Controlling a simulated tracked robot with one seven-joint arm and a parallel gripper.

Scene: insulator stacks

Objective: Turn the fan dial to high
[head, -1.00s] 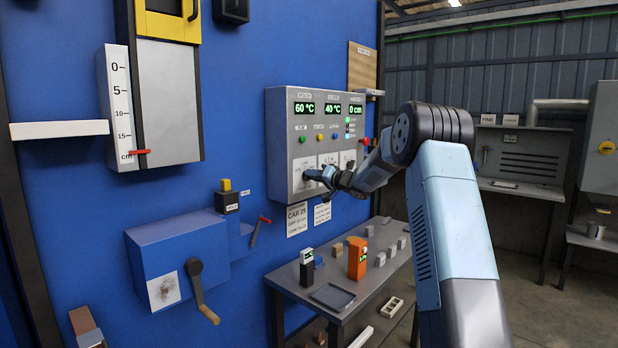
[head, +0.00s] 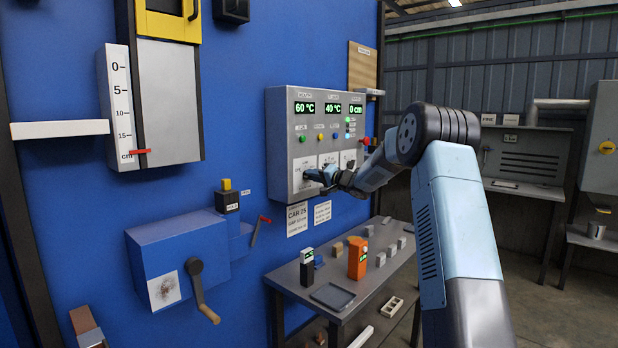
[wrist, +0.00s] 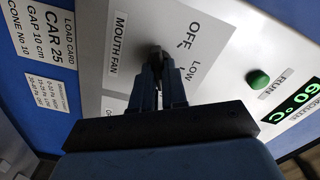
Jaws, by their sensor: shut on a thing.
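The control panel (head: 281,150) is a grey box on the blue wall. In the wrist view, its lower plate (wrist: 125,60) is lettered MOUTH FAN, with OFF and LOW marked beside a dark dial (wrist: 156,50). A HIGH mark is not visible; the fingers cover part of the plate. My gripper (wrist: 162,68) is shut on the dial, reaching it straight from the front. In the head view my gripper (head: 309,175) is at the panel's lower left plate and hides the dial. I cannot tell which mark the dial points to.
The panel has displays (head: 305,107) reading 60 °C, 40 °C and 0 cm, and a green button (wrist: 258,79) marked RUN. Below is a table (head: 350,305) with an orange device (head: 357,262) and small blocks. A blue crank box (head: 165,255) stands left.

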